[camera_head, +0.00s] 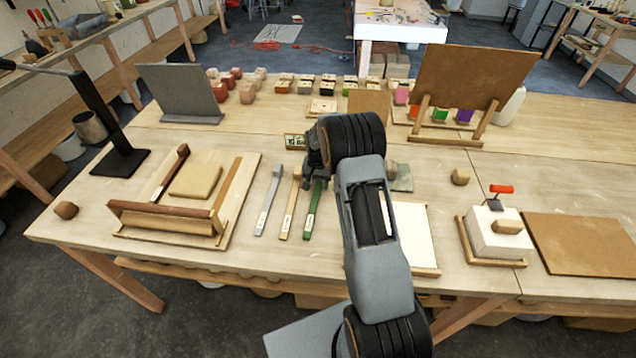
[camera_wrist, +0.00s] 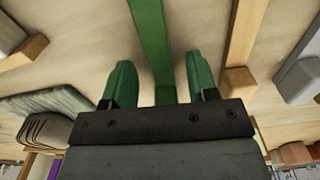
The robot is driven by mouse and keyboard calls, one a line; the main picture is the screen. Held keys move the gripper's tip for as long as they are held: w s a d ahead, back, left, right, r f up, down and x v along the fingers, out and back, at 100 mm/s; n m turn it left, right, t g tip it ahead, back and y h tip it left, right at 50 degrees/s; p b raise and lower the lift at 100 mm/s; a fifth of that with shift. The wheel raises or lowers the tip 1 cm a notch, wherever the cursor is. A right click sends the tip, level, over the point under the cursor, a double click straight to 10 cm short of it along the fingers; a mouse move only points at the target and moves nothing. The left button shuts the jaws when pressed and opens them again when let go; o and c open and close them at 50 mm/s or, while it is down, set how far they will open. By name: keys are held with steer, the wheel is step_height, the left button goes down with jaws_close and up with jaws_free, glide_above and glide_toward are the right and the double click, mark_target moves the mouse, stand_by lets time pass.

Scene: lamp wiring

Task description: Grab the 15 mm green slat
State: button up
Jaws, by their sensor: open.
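The green slat (camera_head: 312,209) lies on the table, to the right of a tan slat (camera_head: 290,204) and a grey slat (camera_head: 269,200). Its far end is hidden behind my gripper (camera_head: 314,180) in the head view. In the wrist view the green slat (camera_wrist: 151,40) runs down between the two green fingertips of my gripper (camera_wrist: 158,80). The fingers are apart, with a visible gap on each side of the slat. The tan slat (camera_wrist: 244,35) and the grey slat (camera_wrist: 303,75) show to the right in the wrist view.
A wooden frame fixture (camera_head: 165,222) stands to the left of the slats. A white panel (camera_head: 415,238) lies to the right, partly behind my arm. A small labelled block (camera_head: 296,141) sits behind the slats. Bare table lies in front of the slats.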

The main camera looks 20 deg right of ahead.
steer(key=shift+f, duration=0.45)
jaws_close()
